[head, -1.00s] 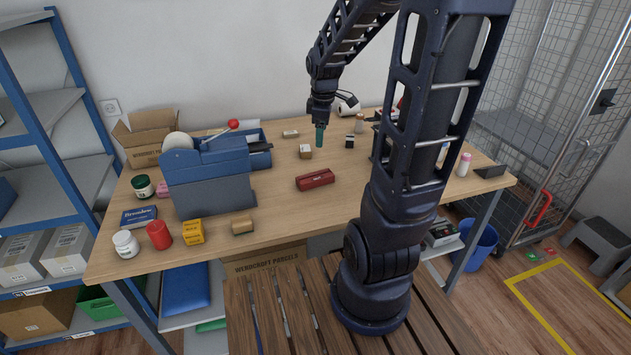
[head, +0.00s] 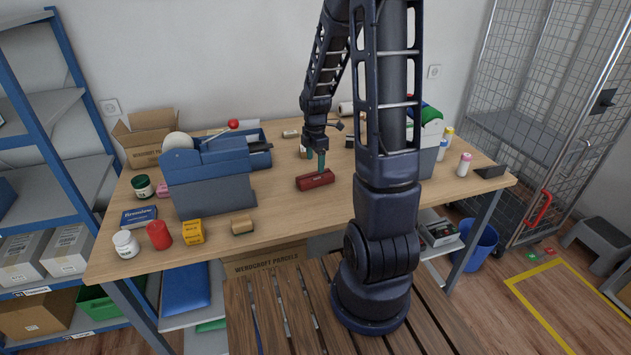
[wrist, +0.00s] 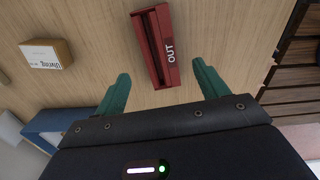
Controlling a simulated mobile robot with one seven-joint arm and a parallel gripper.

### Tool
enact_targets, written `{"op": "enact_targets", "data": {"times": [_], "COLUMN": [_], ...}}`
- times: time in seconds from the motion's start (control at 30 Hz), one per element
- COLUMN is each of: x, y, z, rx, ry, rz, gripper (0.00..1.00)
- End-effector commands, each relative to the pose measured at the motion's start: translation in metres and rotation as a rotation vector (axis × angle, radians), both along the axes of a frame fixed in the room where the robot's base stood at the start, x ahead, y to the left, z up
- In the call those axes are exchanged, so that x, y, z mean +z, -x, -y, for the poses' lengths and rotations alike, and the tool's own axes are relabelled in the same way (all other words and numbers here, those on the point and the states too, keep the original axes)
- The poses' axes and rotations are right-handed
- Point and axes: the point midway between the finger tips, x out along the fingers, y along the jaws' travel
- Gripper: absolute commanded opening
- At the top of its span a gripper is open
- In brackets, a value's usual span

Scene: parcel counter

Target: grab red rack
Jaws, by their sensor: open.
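The red rack (head: 315,181) lies on the table near its middle. It is a long, low block with a slot along it. In the wrist view the red rack (wrist: 156,47) shows the white word "OUT" on its side. My gripper (head: 316,160) is just above and behind the rack in the head view. In the wrist view my gripper (wrist: 160,86) is open, with its two green fingers apart. The rack lies ahead of the fingertips, roughly in line with the gap between them. Nothing is held.
A small box with a white label (wrist: 46,54) stands left of the rack in the wrist view. A blue-grey machine (head: 210,175) stands left on the table, with a yellow box (head: 193,231) in front. A grey bin (head: 427,160) stands right. Bare tabletop surrounds the rack.

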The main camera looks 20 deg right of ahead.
Motion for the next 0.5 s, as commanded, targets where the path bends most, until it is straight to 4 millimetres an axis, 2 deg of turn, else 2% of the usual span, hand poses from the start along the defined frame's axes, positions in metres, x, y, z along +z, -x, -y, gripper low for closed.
{"op": "enact_targets", "data": {"times": [0.27, 0.5], "x": [-0.017, -0.047], "y": [0.001, 0.001], "z": [0.0, 0.0], "rx": [0.0, 0.001], "ry": [0.0, 0.001], "rz": [-0.002, -0.004], "gripper": [0.73, 0.73]}}
